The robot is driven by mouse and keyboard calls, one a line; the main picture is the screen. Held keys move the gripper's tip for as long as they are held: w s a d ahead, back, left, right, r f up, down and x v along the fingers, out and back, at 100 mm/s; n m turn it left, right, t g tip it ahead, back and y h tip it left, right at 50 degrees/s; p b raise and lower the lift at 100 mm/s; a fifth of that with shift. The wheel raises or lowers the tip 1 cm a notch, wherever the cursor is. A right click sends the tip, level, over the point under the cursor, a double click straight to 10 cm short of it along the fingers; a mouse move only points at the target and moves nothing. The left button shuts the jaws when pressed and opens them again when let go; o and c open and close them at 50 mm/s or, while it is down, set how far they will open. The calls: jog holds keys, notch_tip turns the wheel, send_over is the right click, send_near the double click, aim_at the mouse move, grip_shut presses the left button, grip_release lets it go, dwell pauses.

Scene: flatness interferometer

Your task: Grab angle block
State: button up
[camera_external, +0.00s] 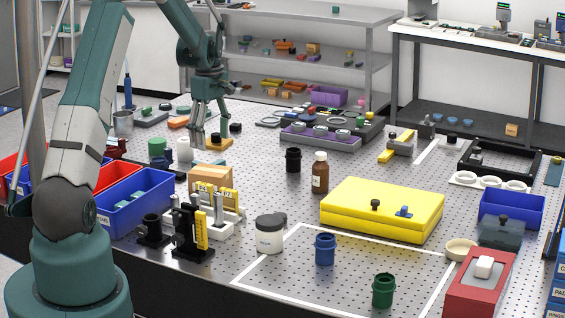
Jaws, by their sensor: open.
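My gripper (211,136) is open and points down over the back left of the perforated table. Its fingers are spread and appear empty. A low orange-tan block (207,143) shows just below and behind the fingertips; I cannot tell whether they touch it. A small black knob-like part (235,128) is right of the fingers. I cannot tell for certain which object is the angle block; it may be small or partly hidden by my gripper.
A tan box (210,178) and upright yellow-marked holders (200,228) stand in front of my gripper. A white cylinder (184,150) and green-topped container (157,148) are to its left. A brown bottle (320,175) and yellow case (382,208) are right. Blue bin (135,207) is front left.

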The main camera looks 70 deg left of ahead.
jog(key=shift+s+a+f, duration=0.3)
jog(key=shift+s+a, duration=0.05)
jog(key=shift+f, duration=1.3)
jog(key=shift+w+a+f+p, duration=0.1)
jog(key=shift+f+p, duration=0.1)
jog(key=shift+f, duration=1.1)
jog(key=shift+w+a+f+p, duration=0.1)
jog(key=shift+f+p, duration=0.1)
jog(key=shift+f, duration=1.1)
jog(key=c, duration=1.1)
